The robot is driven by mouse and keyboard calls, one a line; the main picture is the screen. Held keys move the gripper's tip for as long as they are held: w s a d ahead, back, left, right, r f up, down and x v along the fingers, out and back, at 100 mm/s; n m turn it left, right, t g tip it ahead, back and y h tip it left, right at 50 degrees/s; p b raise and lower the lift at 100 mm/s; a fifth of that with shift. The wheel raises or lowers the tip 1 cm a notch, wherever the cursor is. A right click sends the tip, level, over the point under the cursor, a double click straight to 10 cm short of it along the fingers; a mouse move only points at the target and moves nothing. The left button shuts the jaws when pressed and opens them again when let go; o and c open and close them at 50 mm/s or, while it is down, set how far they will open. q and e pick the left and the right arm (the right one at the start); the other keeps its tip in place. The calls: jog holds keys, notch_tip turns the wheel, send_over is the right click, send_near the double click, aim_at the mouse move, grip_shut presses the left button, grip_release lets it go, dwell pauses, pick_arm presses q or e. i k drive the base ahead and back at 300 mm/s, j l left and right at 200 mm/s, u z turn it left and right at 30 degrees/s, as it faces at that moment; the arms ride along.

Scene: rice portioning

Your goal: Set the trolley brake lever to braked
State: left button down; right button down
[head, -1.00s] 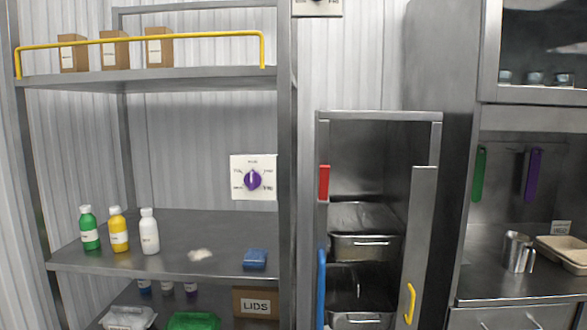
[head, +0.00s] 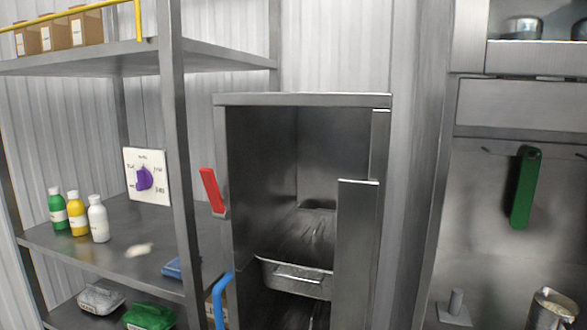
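The trolley (head: 300,99) is a tall steel cabinet-like frame in the middle of the head view, with its front partly open. A red lever (head: 211,190) sits on its left front post and leans with its top to the left. A blue curved handle (head: 221,300) is lower on the same side, cut by the bottom edge. I cannot tell from any marking which of these is the brake lever. Steel pans (head: 295,277) are inside the trolley. Neither of my grippers is in view.
A steel shelf (head: 150,225) on the left carries several bottles, a blue cloth (head: 176,267) and boxes. On the right is a steel counter unit with a green handle (head: 523,188) and a metal jug (head: 552,308).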

aim_at(208, 179)
jog(key=l, duration=0.45)
jog(key=i+l, duration=0.15)
jog(key=l, duration=0.8)
jog(key=i, duration=0.05)
